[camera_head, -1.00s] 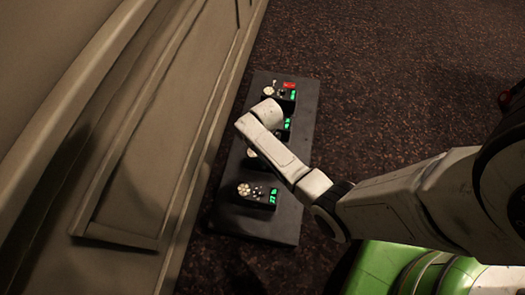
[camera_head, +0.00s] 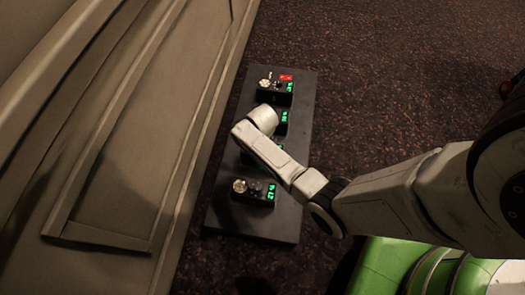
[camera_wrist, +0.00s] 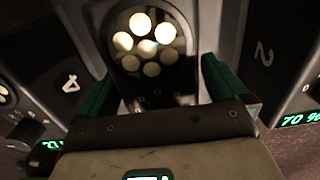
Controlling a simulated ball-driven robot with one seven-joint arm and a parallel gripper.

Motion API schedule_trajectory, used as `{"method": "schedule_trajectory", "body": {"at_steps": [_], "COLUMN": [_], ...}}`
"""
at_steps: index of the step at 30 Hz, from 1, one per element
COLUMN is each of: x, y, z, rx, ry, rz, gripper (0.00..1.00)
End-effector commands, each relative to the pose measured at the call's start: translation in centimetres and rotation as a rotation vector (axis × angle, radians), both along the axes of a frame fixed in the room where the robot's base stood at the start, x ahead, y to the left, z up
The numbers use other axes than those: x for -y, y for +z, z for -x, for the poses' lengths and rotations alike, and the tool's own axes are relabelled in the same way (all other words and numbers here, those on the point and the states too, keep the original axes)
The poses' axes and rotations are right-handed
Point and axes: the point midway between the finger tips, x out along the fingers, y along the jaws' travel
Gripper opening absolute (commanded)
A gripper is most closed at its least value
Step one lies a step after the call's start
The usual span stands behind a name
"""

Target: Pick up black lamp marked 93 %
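Several black lamps with green displays stand in a row on a dark board (camera_head: 225,215). The nearest lamp (camera_head: 255,192) and the farthest (camera_head: 275,88) show clearly; two between them are partly behind my arm. No display in the head view is clear enough to read 93 %. In the wrist view, a black lamp with a cluster of round white lights (camera_wrist: 150,42) lies between the two green fingers of my gripper (camera_wrist: 158,78). The fingers are apart, one on each side of it; contact cannot be told. The lamp's lower part is hidden by my gripper.
Neighbouring black lamps flank the gripper in the wrist view: one marked 4 (camera_wrist: 65,85) at left, and one marked 2 (camera_wrist: 268,55) at right, near a display reading 70 %. A panelled wall (camera_head: 130,170) runs along the left of the board. Dark carpet (camera_head: 400,70) is clear at right.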

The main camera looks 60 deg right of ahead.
Motion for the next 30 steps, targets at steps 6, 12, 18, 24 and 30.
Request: {"method": "schedule_trajectory", "body": {"at_steps": [6,12,18,24,30], "x": [0.01,0.01,0.01,0.00,0.00], "y": [0.02,0.02,0.02,0.02,0.02], "z": [0.00,0.00,0.00,0.01,0.01], "rx": [0.000,0.000,0.000,0.000,0.000], "ry": [0.000,0.000,0.000,0.000,0.000], "rz": [0.000,0.000,0.000,0.000,0.000], "gripper": [0.78,0.59,0.40,0.21,0.01]}}
